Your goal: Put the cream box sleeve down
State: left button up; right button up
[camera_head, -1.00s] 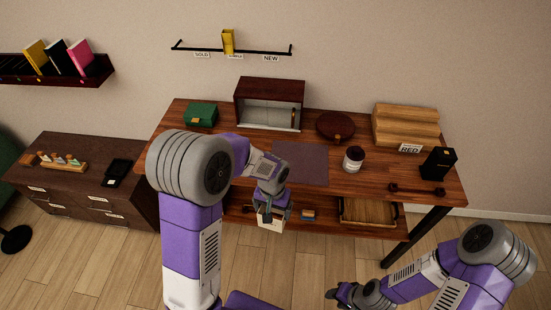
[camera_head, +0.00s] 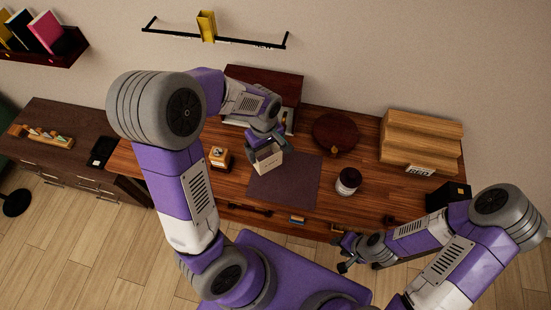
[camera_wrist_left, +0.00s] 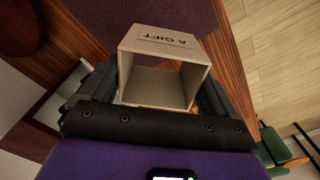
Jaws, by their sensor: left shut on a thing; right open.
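The cream box sleeve (camera_head: 268,158) is an open-ended box held by my left gripper (camera_head: 264,141). It is over the upper left part of the dark purple mat (camera_head: 285,188) on the wooden table; I cannot tell whether it touches the mat. My right gripper (camera_head: 345,250) is open and empty near the table's front edge.
A round dark red case (camera_head: 335,134), a cabinet (camera_head: 262,80) and a stepped wooden rack (camera_head: 422,140) are at the back. The mat's front part is clear.

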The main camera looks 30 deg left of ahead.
pick_arm(q)
notch_tip(320, 180, down, 6)
jog(key=shift+s+f+b, duration=0.1)
jog(key=shift+f+b, duration=0.05)
jog(key=shift+b, duration=0.4)
jog(key=shift+f, duration=0.15)
jog(key=o, duration=0.8)
jog(key=shift+r, duration=0.45)
notch_tip(320, 180, up, 12)
jog(key=shift+f+p, duration=0.25)
jog(key=shift+p, duration=1)
